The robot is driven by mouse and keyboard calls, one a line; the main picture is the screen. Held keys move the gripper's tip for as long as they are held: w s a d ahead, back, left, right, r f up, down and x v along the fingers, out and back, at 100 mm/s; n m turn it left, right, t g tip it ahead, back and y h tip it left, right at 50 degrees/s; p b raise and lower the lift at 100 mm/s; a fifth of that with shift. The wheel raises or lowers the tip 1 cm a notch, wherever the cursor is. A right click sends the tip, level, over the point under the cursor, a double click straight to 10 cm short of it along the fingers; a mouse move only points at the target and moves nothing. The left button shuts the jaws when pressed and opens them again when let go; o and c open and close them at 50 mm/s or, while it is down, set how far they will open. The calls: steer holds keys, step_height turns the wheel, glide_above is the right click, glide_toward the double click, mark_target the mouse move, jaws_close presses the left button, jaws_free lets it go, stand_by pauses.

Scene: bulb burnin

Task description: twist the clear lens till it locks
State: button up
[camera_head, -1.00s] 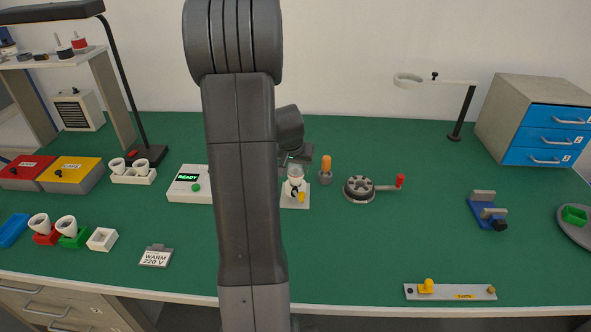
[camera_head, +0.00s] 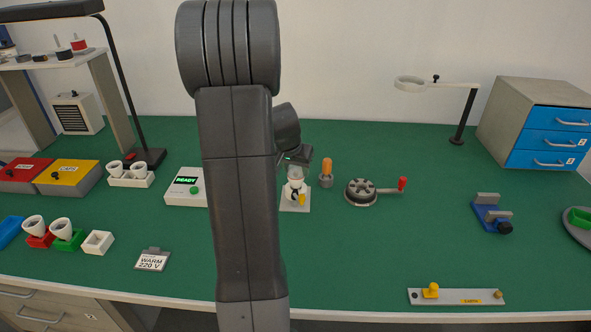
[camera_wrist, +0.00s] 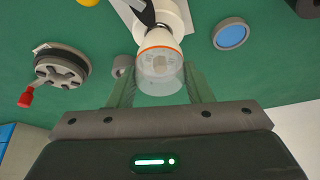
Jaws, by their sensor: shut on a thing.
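The clear lens (camera_wrist: 160,75) sits at the end of the white lamp body (camera_wrist: 168,22), with an orange ring where they meet. My gripper (camera_wrist: 160,84) is shut on the lens, one finger along each side of it. In the head view my gripper (camera_head: 297,160) is above the upright lamp body (camera_head: 294,187), which stands on a small white plate (camera_head: 301,207). The lens is partly hidden there by the gripper. The frames do not show whether the lens is locked.
An orange-topped piece (camera_head: 326,172) stands close to the right of the lamp. A round grey fixture with a red-handled crank (camera_head: 362,192) lies beyond it. My arm blocks the table left of the lamp, where a READY box (camera_head: 186,186) shows.

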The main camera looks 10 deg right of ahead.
steer(key=shift+a+f+m+h+b, duration=0.1)
steer(key=shift+f+m+h+b, duration=0.2)
steer(key=shift+m+b, duration=0.75)
steer(key=o, duration=1)
steer(key=shift+r+n, duration=0.15)
steer(key=shift+n, duration=0.1)
steer(key=shift+r, duration=0.1)
steer(key=v, duration=1.3)
steer(key=shift+r+p, duration=0.35)
steer(key=shift+r, duration=0.1)
steer(key=shift+w+a, duration=0.1)
